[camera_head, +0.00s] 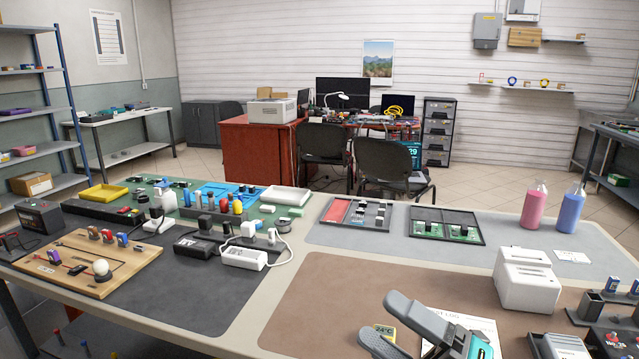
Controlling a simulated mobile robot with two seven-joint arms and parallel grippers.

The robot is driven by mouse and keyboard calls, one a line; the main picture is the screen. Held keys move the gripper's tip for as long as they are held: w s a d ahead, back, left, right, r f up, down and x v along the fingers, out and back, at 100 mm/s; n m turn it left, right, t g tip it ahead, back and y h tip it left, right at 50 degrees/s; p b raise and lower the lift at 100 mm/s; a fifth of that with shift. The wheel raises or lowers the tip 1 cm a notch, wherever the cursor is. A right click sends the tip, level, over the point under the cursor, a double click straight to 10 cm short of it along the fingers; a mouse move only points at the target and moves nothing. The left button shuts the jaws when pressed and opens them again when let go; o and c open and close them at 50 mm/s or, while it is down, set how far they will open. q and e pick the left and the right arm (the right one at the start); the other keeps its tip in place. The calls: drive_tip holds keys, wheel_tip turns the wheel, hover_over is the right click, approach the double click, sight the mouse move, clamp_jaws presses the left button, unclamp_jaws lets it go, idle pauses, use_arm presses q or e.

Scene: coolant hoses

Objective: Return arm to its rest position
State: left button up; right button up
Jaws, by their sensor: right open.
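My right gripper (380,317) reaches in from the bottom edge of the head view, right of centre. Its two grey fingers are spread apart with nothing held between them. It appears in front of the brown mat (330,300) on the near part of the table. A printed sheet (484,325) lies partly behind the gripper. My left gripper is not in view.
Right of my gripper stand a white box-shaped device (527,280) and dark holders (590,306). A pink bottle (533,206) and a blue bottle (570,210) stand farther back. A wooden board (85,262) and chargers fill the left side. The brown mat's left part is clear.

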drive_tip(key=w+d+f+m+t+h+p, duration=0.1)
drive_tip(key=d+f+m+t+h, duration=0.3)
drive_tip(key=m, duration=0.4)
drive_tip(key=w+d+f+m+t+h+p, duration=0.1)
drive_tip(key=f+m+t+h, duration=0.25)
drive_tip(key=m+h, duration=0.35)
drive_tip(key=s+d+f+m+g+h, duration=0.2)
drive_tip(key=s+f+m, duration=0.4)
drive_tip(key=f, duration=0.3)
drive_tip(key=s+d+f+m+g+h+p, duration=0.1)
drive_tip(key=s+f+m+g+h, duration=0.3)
drive_tip(key=f, duration=0.6)
drive_tip(key=s+d+m+g, duration=0.1)
drive_tip(key=s+m+g, duration=0.1)
drive_tip(key=shift+f+m, duration=0.2)
drive_tip(key=shift+m, duration=0.2)
